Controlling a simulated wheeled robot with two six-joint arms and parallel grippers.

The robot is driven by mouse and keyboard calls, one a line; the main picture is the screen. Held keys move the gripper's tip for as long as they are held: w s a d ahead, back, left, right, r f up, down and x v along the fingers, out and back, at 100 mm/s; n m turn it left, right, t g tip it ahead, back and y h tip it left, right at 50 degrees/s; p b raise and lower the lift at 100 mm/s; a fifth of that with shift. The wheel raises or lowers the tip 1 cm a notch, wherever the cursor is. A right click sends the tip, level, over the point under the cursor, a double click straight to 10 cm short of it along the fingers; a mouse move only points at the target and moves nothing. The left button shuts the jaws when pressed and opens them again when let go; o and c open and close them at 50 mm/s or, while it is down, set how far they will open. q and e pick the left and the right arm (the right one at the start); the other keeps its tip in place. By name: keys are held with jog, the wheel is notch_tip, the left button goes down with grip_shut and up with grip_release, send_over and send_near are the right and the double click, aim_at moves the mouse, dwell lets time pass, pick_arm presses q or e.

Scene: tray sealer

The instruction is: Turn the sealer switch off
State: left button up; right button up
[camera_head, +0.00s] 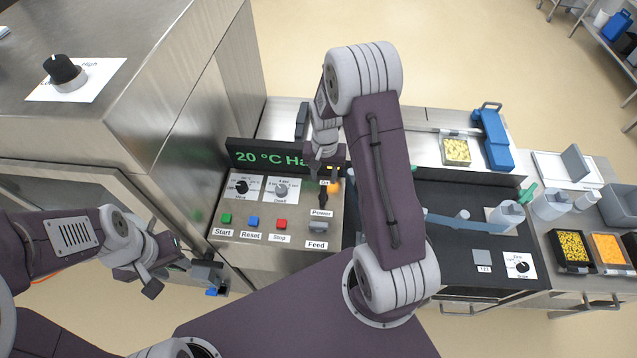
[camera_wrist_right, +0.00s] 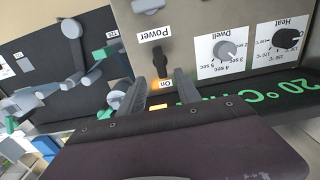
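The sealer's control panel (camera_head: 258,215) has a black power switch (camera_head: 322,197) above a "Power" label. In the right wrist view the switch (camera_wrist_right: 159,62) shows upside down, its lever towards the "On" label (camera_wrist_right: 166,84), with an orange glow beside it. My right gripper (camera_head: 325,170) reaches down to the panel from above. In the wrist view the right gripper (camera_wrist_right: 161,75) is open, one finger on each side of the lever's end. Contact with the lever cannot be told. My left gripper (camera_head: 165,277) is open and empty, left of and below the panel.
A green-lettered display (camera_head: 270,157) stands behind the panel, close to my right gripper. Start, Reset and Stop buttons (camera_head: 253,221), a grey Feed control (camera_head: 318,227) and two dials (camera_head: 281,187) share the panel. A dark worktop (camera_head: 400,262) with parts lies right.

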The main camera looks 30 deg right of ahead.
aim_at(323, 193)
jog(key=shift+a, duration=0.2)
jog(key=f+p, duration=0.2)
jog(key=f, duration=0.6)
jog(key=shift+d+p, duration=0.2)
jog(key=shift+p, duration=0.2)
jog(key=shift+a+f, duration=0.1)
jog(key=shift+f, duration=0.3)
jog(key=shift+s, duration=0.1)
grip_shut()
